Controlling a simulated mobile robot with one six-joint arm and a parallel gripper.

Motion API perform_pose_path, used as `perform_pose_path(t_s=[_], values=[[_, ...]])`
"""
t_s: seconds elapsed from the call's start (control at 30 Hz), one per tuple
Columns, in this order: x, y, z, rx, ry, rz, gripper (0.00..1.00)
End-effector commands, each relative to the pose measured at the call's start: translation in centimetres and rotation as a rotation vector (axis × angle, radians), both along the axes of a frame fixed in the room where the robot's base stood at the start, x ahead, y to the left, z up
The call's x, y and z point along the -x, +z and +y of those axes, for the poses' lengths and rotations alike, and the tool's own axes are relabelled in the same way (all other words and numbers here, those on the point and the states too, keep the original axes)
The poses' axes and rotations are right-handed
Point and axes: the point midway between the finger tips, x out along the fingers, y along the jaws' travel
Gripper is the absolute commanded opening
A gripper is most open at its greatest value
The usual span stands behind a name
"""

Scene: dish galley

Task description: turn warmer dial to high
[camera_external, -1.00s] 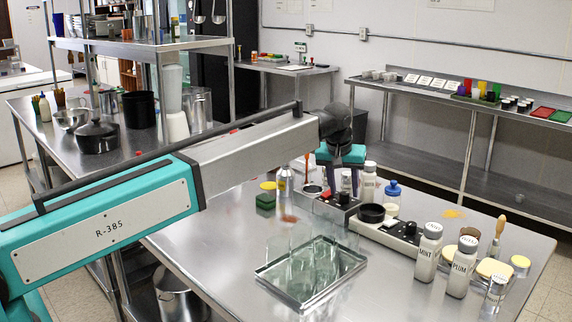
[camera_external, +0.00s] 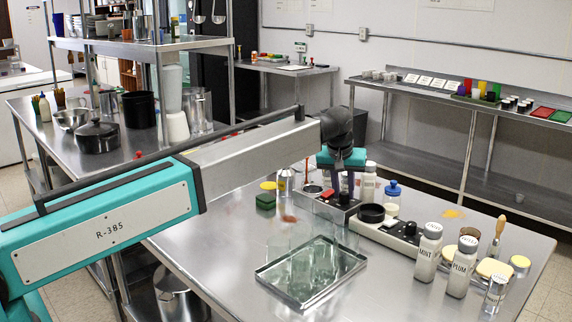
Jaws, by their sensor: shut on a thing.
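A row of small units stands on the steel table, with a black bowl-like cup (camera_external: 371,213) on it. The unit at its far left end (camera_external: 323,205) has a dark control face with a red part and a black dial (camera_external: 343,198). My teal gripper (camera_external: 342,185) points down over this unit. Its fingers are shut at the black dial and hide part of it; the dial's pointer and markings are too small to read. Another black knob (camera_external: 410,228) shows on the unit further right, away from my gripper.
White shakers (camera_external: 428,252) stand right of the units, and a blue-capped jar (camera_external: 392,198) stands behind them. Bare steel surrounds the tray.

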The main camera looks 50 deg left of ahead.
Motion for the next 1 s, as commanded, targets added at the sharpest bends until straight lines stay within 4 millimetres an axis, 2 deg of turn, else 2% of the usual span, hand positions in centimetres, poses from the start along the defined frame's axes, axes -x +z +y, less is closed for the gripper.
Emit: perform_pose_path(t_s=[0.47,0.5,0.57,1.0], values=[[-0.07,0.06,-0.09,0.001,0.06,-0.002,0.01],[-0.07,0.06,-0.09,0.001,0.059,-0.002,0.3],[-0.07,0.06,-0.08,0.001,0.059,-0.002,0.4],[0.06,0.31,-0.12,0.001,0.059,-0.002,0.41]])
